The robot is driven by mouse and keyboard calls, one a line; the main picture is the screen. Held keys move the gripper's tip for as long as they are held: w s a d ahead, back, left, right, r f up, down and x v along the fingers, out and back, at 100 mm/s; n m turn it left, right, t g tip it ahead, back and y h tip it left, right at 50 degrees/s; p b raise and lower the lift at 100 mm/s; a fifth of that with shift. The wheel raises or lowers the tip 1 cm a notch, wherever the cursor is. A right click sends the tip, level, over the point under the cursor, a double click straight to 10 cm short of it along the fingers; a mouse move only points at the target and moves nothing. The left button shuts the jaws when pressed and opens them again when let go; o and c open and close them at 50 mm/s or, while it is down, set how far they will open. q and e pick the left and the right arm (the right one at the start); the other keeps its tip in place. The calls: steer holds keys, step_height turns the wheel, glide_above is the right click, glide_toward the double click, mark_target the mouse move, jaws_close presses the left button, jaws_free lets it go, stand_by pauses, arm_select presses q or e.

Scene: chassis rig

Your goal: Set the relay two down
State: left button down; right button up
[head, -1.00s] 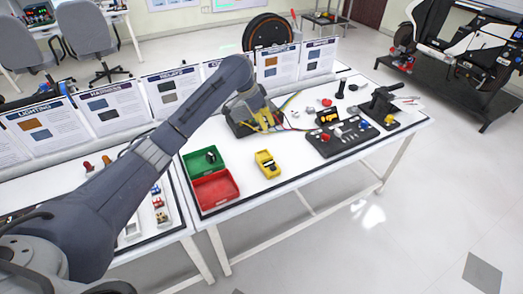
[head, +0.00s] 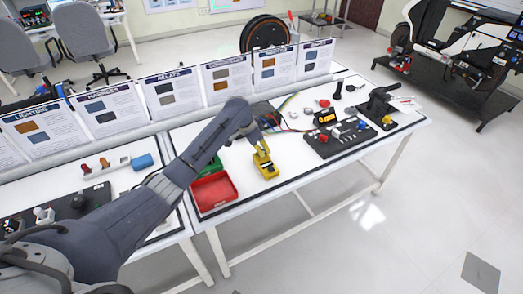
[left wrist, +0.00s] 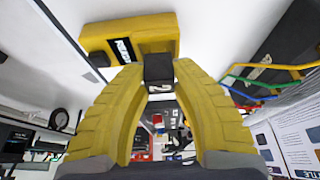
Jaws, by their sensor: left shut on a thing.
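My left gripper (head: 260,148) has yellow fingers and is over the right table, just behind the yellow meter (head: 266,170). In the left wrist view its fingertips are shut on a small black block marked 2, the relay two (left wrist: 158,70). The relay is between the fingertips; in the head view I cannot make it out. The yellow meter with its dark display (left wrist: 122,50) is close by the fingertips in the wrist view. I cannot tell whether the relay touches anything below it. My right gripper is not in view.
A red bin (head: 214,191) stands left of the meter, with a green bin (head: 213,165) partly behind my left arm. Coloured wires (head: 283,118) lie behind the gripper. A black tray of parts (head: 342,138) is to the right. White table shows right of the meter.

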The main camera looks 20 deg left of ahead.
arm_select(q)
steer(key=shift+f, duration=0.5)
steer(key=shift+f, duration=0.15)
steer(key=c, duration=1.2)
jaws_free()
steer(key=shift+o, duration=0.2)
steer(key=v, duration=1.2)
steer(key=shift+d, duration=0.1)
